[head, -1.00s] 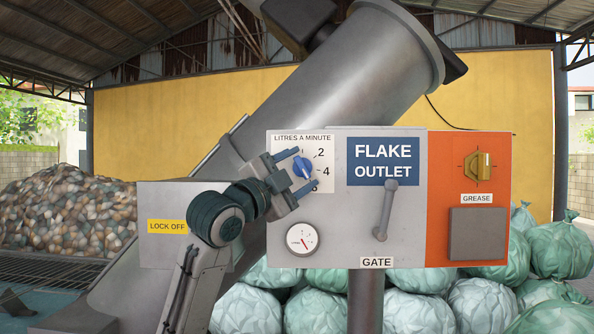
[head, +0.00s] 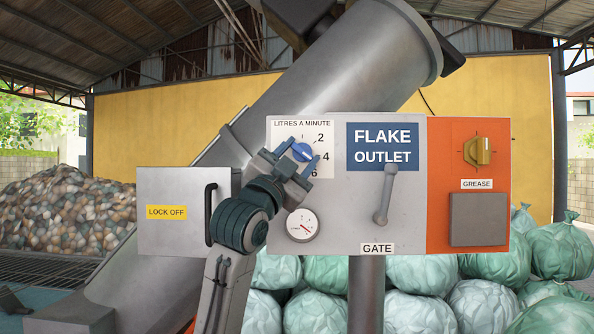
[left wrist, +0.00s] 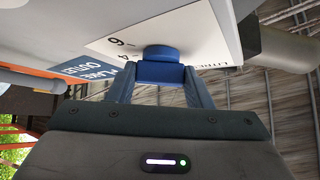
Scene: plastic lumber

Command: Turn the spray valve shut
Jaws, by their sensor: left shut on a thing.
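The spray valve is a round blue knob (head: 302,151) on a white dial plate marked "LITRES A MINUTE" with 2, 4 and 6, at the upper left of the grey panel. My left gripper (head: 300,155) reaches up to it from the lower left, its blue fingers on either side of the knob. In the left wrist view the knob (left wrist: 160,53) has a raised blue grip bar, and my left gripper (left wrist: 160,74) is shut on that bar. The exact pointing of the knob is hard to read. My right gripper is out of view.
A round gauge (head: 302,225) sits just below the dial. A grey gate lever (head: 384,195) stands to the right. A yellow grease knob (head: 477,151) is on the orange section. A "LOCK OFF" box (head: 165,235) with a black handle (head: 209,213) is on the left, close to my arm.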

